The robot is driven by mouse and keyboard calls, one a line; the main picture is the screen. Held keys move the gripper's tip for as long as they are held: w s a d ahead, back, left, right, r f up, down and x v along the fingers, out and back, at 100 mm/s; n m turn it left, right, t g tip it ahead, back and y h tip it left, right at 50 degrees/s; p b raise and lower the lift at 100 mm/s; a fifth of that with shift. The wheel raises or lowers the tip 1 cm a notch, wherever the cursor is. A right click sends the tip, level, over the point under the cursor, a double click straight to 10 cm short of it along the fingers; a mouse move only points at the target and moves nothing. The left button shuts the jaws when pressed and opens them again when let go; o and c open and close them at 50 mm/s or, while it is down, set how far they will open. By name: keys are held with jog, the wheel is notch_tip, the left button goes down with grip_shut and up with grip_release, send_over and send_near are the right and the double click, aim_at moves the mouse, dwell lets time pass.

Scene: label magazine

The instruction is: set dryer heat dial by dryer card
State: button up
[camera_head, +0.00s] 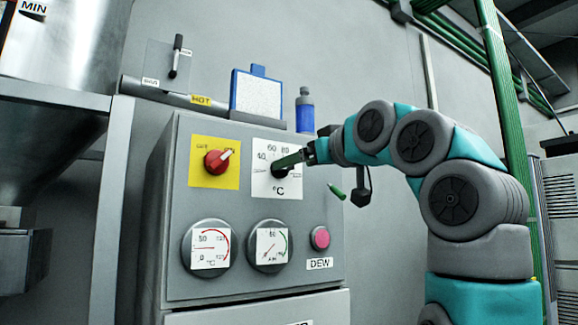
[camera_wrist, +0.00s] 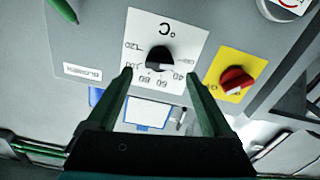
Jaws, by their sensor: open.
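The heat dial is a black knob (camera_wrist: 159,58) on a white square plate (camera_head: 290,188) marked °C, with numbers from 40 to 120. In the head view my gripper (camera_head: 288,161) reaches in from the right and partly hides the knob and numbers. In the wrist view my gripper (camera_wrist: 158,73) is open, its two green fingers apart on either side of the knob's near edge, holding nothing. I cannot tell the exact pointer setting. A blue-framed board with a pale sheet (camera_head: 257,96) stands on top of the cabinet; its writing is too small to read.
A red knob on a yellow plate (camera_head: 228,178) sits left of the dial. Two gauges (camera_head: 207,263) and a pink button (camera_head: 320,238) are below. A blue bottle (camera_head: 305,112) stands on top. A green stick-like part (camera_head: 336,191) juts out right of the dial.

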aim_at(282, 173)
jog(key=x, duration=0.4)
jog(key=shift+w+a+p, duration=0.15)
jog(key=shift+w+p, duration=0.05)
jog(key=shift+p, duration=0.2)
jog(key=shift+c, duration=0.3)
grip_shut()
jog(key=shift+m, duration=1)
dwell(2.3)
jog(key=shift+r, duration=0.2)
jog(key=shift+f+m, duration=0.3)
jog(key=shift+m, duration=0.5)
dwell(1.5)
